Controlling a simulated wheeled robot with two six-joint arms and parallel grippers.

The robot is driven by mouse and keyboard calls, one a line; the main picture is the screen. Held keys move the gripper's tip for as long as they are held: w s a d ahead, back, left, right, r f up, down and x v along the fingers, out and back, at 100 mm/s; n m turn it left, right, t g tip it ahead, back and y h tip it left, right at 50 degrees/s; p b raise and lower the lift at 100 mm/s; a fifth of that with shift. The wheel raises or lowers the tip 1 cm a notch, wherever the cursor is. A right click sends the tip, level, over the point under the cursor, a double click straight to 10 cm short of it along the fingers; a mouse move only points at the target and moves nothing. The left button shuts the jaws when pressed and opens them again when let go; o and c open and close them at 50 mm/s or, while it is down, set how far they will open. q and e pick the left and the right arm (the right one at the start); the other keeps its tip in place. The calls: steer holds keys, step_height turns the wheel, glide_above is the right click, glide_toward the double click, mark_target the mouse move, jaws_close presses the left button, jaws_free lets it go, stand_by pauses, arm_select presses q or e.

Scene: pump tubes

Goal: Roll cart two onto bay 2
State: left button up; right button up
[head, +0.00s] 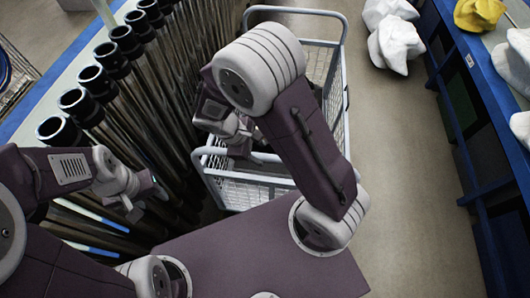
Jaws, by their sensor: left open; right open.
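A pale grey wire cart (232,177) stands ahead of my body, with a tall looped handle at its far end. My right arm covers much of it, and I cannot read a number on it. My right gripper (240,148) is open over the near left part of the cart, close to its rim; I cannot tell whether it touches. My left gripper (138,208) is open, left of the cart and near the row of tubes. No bay number is readable.
Several dark tubes with black collars (76,100) stand in a long rack on the left. Bare floor (400,170) lies between cart and bench.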

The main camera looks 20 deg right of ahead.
mark_target(265, 156)
steer(key=d+f, duration=0.1)
steer(key=f, duration=0.1)
steer(key=w+f, duration=0.1)
steer(key=f, duration=0.1)
steer(key=d+f, duration=0.1)
steer(key=f, duration=0.1)
steer(key=shift+w+d+f, duration=0.15)
steer(key=shift+w+d, duration=0.15)
steer(key=shift+w, duration=0.1)
steer(key=shift+s+f, duration=0.1)
steer(key=shift+s, duration=0.45)
steer(key=shift+w, duration=0.3)
jaws_close()
arm_select(q)
steer(key=shift+w+f, duration=0.4)
steer(key=shift+w, duration=0.35)
